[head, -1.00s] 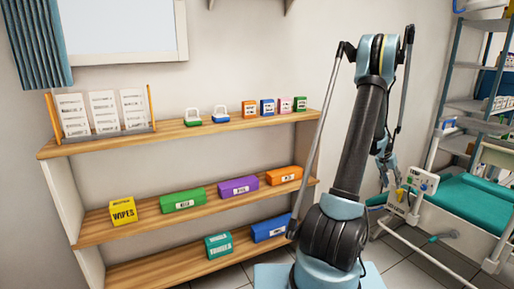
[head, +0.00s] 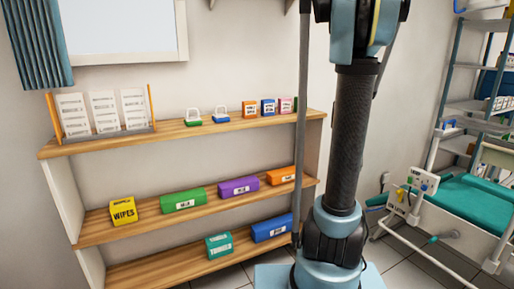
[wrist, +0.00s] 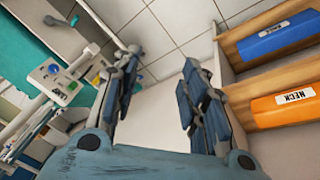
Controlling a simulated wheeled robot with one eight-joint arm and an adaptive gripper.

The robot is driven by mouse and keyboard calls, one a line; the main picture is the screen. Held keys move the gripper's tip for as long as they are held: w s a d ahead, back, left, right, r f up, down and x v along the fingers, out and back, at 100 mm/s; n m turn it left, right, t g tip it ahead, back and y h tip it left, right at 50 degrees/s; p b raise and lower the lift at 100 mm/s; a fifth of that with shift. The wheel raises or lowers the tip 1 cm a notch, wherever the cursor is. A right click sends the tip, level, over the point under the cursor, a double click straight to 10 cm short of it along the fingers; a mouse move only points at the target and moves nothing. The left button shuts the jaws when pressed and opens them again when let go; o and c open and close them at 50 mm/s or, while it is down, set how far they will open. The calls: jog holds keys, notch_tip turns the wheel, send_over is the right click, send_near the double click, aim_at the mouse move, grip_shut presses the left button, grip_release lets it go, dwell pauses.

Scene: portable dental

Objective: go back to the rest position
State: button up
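My gripper (wrist: 158,105) shows in the wrist view with its two fingers spread apart and nothing between them. It points down towards the floor, between the shelf unit on the right and the teal bed on the left. In the head view my arm stands nearly upright in front of the right part of the shelf unit, and my gripper is out of the picture there.
The wooden shelf unit (head: 150,222) holds boxes, including an orange box (wrist: 288,106) and a blue box (wrist: 278,40). The teal bed (head: 480,205) with a white control unit (head: 424,180) and a metal rack (head: 446,90) stand at the right. Floor between is clear.

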jog(key=s+a+f+n+y, duration=0.1)
jog(key=s+a+f+n, duration=0.1)
jog(key=s+a, duration=0.8)
jog(key=s+a+f+n+y, duration=0.2)
jog(key=s+a+f+n, duration=0.1)
jog(key=s+a, duration=0.7)
jog(key=s, duration=0.4)
jog(key=shift+a+t, duration=0.2)
jog(key=shift+t, duration=0.1)
jog(key=shift+s+a+f, duration=0.1)
jog(key=shift+s+f, duration=0.1)
jog(key=shift+s, duration=0.05)
jog(key=shift+c, duration=0.8)
jog(key=shift+s+f, duration=0.1)
grip_shut()
